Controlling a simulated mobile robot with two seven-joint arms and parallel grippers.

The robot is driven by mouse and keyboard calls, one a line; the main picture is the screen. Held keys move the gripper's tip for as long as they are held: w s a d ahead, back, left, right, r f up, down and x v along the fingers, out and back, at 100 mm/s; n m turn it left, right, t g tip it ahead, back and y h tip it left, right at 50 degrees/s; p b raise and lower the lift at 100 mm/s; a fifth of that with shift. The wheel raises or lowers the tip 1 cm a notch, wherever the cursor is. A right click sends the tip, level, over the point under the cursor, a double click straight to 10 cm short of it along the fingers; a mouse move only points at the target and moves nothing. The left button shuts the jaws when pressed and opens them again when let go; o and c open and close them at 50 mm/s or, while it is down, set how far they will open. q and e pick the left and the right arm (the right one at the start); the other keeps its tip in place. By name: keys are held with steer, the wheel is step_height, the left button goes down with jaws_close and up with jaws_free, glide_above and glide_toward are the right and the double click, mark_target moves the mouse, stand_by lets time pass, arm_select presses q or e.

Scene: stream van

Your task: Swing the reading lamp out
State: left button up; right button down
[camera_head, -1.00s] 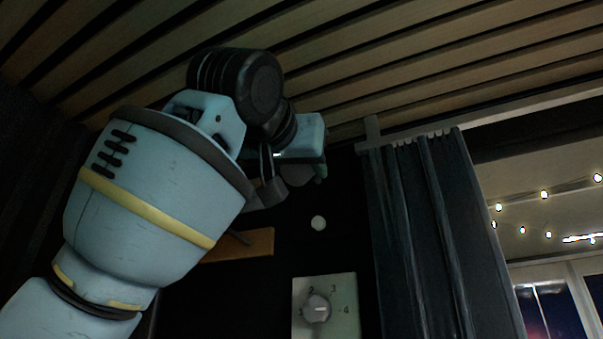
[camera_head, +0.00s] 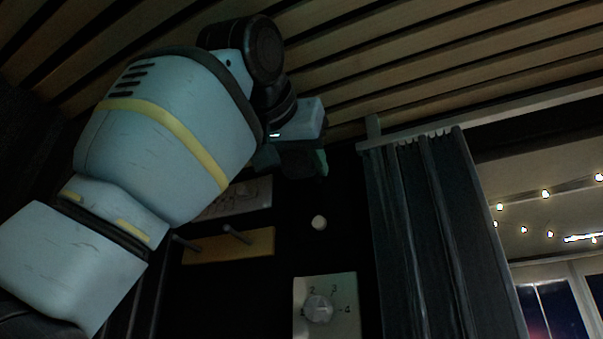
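I cannot make out the reading lamp for certain; my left arm covers much of the dark wall. My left gripper (camera_head: 296,160) is high on that wall, just under the slatted ceiling. Its dark fingers are partly hidden behind its own pale blue housing and blend into the shadow, so I cannot tell whether they are open, shut or touching anything. A small pale round knob (camera_head: 319,222) is on the wall below the gripper, apart from it. My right gripper is out of view.
A wooden peg rail (camera_head: 228,247) is on the wall beside my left forearm, with a pale panel (camera_head: 240,196) above it. A numbered dial plate (camera_head: 342,292) is lower down. A dark curtain (camera_head: 422,230) hangs to the right. The slatted ceiling (camera_head: 430,70) is close above.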

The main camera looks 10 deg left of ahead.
arm_select(q)
steer(key=o, duration=0.4)
steer(key=shift+c, duration=0.2)
steer(key=f+v, duration=0.1)
steer(key=v, duration=0.6)
steer(key=shift+s+r+b, duration=0.3)
steer(key=shift+s+r, duration=0.15)
steer(key=shift+r, duration=0.05)
steer(key=shift+a, duration=0.1)
